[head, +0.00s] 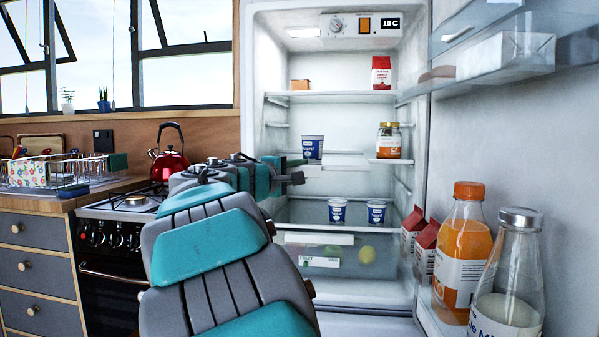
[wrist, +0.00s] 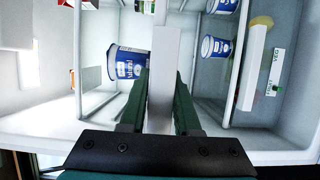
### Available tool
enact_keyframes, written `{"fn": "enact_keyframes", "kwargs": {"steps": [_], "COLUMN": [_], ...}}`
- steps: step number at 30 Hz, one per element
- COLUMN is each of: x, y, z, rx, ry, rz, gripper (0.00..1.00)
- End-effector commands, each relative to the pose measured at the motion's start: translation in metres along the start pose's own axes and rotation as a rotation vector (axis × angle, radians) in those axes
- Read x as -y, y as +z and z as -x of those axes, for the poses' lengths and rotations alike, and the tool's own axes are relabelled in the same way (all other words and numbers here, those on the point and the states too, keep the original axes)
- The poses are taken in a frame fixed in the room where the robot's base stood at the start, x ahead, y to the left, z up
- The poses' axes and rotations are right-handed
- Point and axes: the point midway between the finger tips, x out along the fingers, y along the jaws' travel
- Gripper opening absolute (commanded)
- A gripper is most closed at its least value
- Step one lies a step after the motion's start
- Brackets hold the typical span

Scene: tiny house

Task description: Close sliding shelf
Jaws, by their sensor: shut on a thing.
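The sliding shelf (head: 335,169) is a thin shelf with a white front edge at mid height inside the open fridge. A blue and white yogurt cup (head: 312,147) stands on it. My gripper (head: 299,177) reaches in from the left at the shelf's front edge. In the wrist view the white shelf edge (wrist: 165,50) runs between the two dark green fingers of my gripper (wrist: 162,80), which are shut on it. The same cup shows beside the left finger in the wrist view (wrist: 127,64). How far out the shelf stands is hard to tell.
A jar (head: 389,140) stands right of the cup. Two more cups (head: 337,210) stand one level down, above a clear drawer (head: 322,257). The open door (head: 510,130) on the right holds a juice bottle (head: 464,240), a milk bottle (head: 510,275) and cartons. The stove (head: 115,235) is left.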

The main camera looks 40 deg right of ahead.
Motion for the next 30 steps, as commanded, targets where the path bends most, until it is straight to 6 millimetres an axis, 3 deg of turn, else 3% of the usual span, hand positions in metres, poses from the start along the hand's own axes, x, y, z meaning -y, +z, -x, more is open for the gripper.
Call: {"fn": "enact_keyframes", "kwargs": {"steps": [1, 19, 23, 30], "x": [0.008, 0.010, 0.011, 0.013], "y": [0.000, -0.002, -0.007, -0.026], "z": [-0.002, -0.008, -0.022, -0.070], "rx": [0.002, 0.004, 0.006, 0.009], "ry": [-0.012, -0.016, -0.017, -0.019], "rz": [0.002, 0.003, 0.006, 0.006], "gripper": [0.00, 0.00, 0.00, 0.00]}}
